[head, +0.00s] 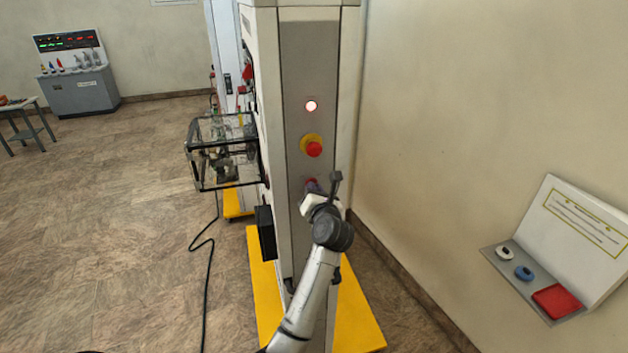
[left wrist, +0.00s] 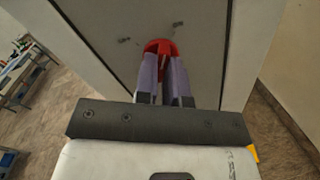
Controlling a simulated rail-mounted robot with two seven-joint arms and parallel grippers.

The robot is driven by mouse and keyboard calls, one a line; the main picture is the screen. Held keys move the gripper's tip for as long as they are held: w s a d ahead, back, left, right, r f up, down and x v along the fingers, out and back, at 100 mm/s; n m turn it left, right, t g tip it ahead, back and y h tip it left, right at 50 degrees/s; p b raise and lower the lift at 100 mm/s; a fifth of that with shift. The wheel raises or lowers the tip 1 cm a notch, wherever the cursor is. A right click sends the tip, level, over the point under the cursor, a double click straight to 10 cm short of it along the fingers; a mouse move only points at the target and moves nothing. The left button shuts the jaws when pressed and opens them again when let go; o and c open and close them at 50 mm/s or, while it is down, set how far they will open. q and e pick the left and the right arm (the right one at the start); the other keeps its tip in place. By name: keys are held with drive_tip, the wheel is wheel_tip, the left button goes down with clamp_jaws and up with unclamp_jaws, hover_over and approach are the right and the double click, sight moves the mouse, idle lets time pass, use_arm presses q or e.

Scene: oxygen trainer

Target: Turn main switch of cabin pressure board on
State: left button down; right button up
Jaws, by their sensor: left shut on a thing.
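The cabin pressure board (head: 308,65) is a tall grey panel in the middle of the head view. Its red main switch (left wrist: 160,46) shows in the left wrist view between my left fingertips, and only a bit of red shows in the head view (head: 310,184). My left gripper (left wrist: 163,70) is shut on this red switch; in the head view it reaches the panel from below (head: 314,190). Above it are a red button on a yellow base (head: 313,148) and a lit lamp (head: 311,106). The switch's exact angle is hard to tell. My right gripper is not in view.
A clear-walled box (head: 200,165) juts out from the board's left side. A yellow base (head: 262,300) lies at the board's foot, and a black cable (head: 207,290) runs over the floor. A wall shelf with small items (head: 540,285) is at the right.

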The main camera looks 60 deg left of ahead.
use_arm(q)
drive_tip(key=shift+r+m+p, duration=0.15)
drive_tip(key=shift+m+p, duration=1.55)
drive_tip(key=shift+p, duration=0.35)
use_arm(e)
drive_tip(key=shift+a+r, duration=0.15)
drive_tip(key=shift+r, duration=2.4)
use_arm(q)
drive_tip(key=c, duration=1.2)
unclamp_jaws()
drive_tip(key=b+v, duration=0.4)
drive_tip(key=v, duration=0.9)
drive_tip(key=shift+d, duration=0.4)
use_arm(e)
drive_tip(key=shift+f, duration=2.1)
